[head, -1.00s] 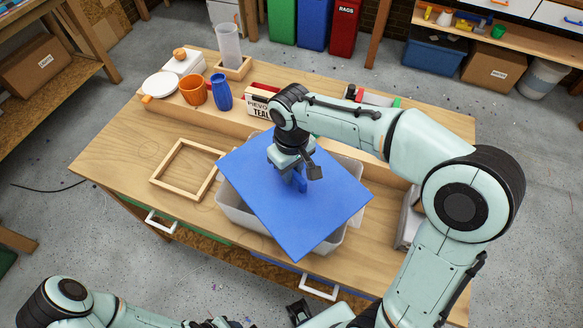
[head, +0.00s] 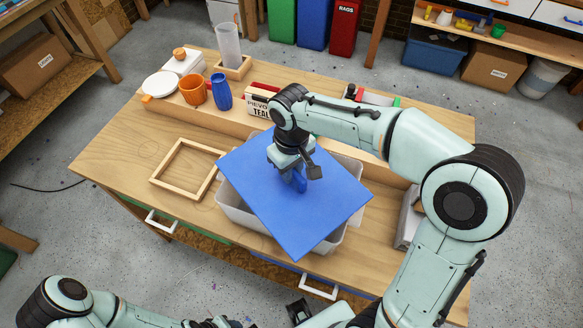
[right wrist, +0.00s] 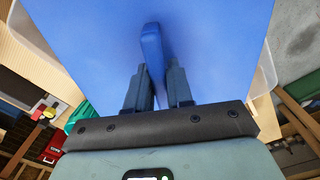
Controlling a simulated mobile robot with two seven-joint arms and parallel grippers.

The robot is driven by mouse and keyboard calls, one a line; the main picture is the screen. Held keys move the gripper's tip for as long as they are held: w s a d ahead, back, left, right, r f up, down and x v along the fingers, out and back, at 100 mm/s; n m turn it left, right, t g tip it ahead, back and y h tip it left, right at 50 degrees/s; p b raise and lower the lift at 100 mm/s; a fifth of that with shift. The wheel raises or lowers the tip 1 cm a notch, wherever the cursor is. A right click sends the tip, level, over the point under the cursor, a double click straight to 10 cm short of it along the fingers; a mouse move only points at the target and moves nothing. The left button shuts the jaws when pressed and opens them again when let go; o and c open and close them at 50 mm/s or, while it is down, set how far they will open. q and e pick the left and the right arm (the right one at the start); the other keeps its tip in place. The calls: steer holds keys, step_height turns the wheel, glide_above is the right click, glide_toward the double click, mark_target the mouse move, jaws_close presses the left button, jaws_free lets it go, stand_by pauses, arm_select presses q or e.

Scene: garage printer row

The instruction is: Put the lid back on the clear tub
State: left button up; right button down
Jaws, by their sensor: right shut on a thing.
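The blue lid (head: 310,215) is a flat square sheet over the clear tub (head: 235,208) in the head view. It is turned at an angle to the tub, so its corners stick out past the rim and tub corners show. Whether it touches the rim I cannot tell. My right gripper (head: 298,180) is shut on the lid's upright handle; in the right wrist view the fingers (right wrist: 157,85) are on both sides of the blue handle (right wrist: 152,50). My left arm shows at the bottom of the head view, its gripper (head: 298,312) low in front of the bench, its jaws unclear.
A wooden frame (head: 160,185) lies left of the tub. Behind stand an orange pot (head: 194,90), a blue cup (head: 221,92), a white plate (head: 160,85), a clear cylinder (head: 228,45) and a labelled box (head: 259,100). The bench's left end (head: 110,155) is clear.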

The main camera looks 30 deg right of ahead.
steer(key=shift+f, duration=0.15)
stand_by(0.8)
steer(key=shift+c, duration=2.2)
jaws_free()
steer(key=shift+r+p, duration=1.65)
steer(key=shift+r, duration=1.05)
steer(key=shift+r+p, duration=0.45)
steer(key=shift+r, duration=0.4)
arm_select(q)
steer(key=w+r, duration=0.4)
steer(key=r, duration=0.1)
steer(key=shift+r+t, duration=0.2)
steer(key=shift+t, duration=0.1)
arm_select(e)
steer(key=shift+c, duration=0.3)
jaws_close()
